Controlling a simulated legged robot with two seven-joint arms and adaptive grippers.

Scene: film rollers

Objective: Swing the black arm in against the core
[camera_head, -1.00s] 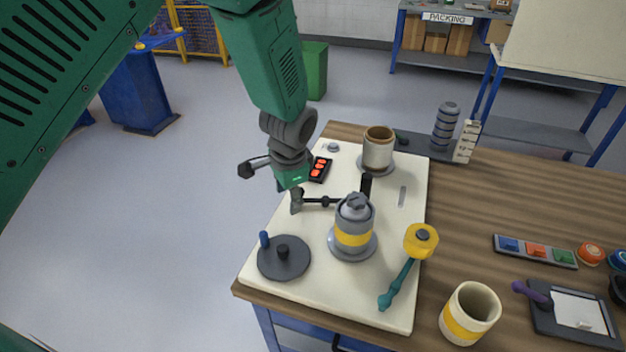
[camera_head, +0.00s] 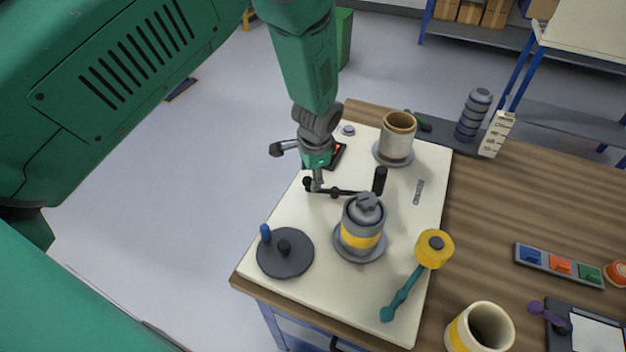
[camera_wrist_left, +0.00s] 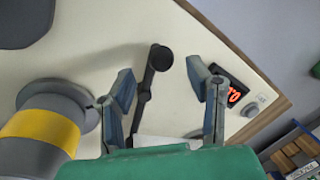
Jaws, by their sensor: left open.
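The black arm (camera_head: 345,191) lies low over the cream board, with an upright black handle (camera_head: 380,181) at its right end. The grey core with a yellow band (camera_head: 361,236) stands on a round base just in front of it, with a gap between them. My left gripper (camera_head: 317,186) points down at the arm's left part. In the left wrist view its two fingers (camera_wrist_left: 163,88) are spread, with the black arm (camera_wrist_left: 149,78) running between them, nearer the left finger. I cannot tell whether they touch. The core (camera_wrist_left: 42,138) shows at lower left there.
A tan roll (camera_head: 397,140) stands at the board's back right, and a dark disc (camera_head: 285,252) with a blue peg at front left. A teal lever with a yellow roller (camera_head: 434,248) lies at right. A red-lit display (camera_wrist_left: 234,92) is near the right finger.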

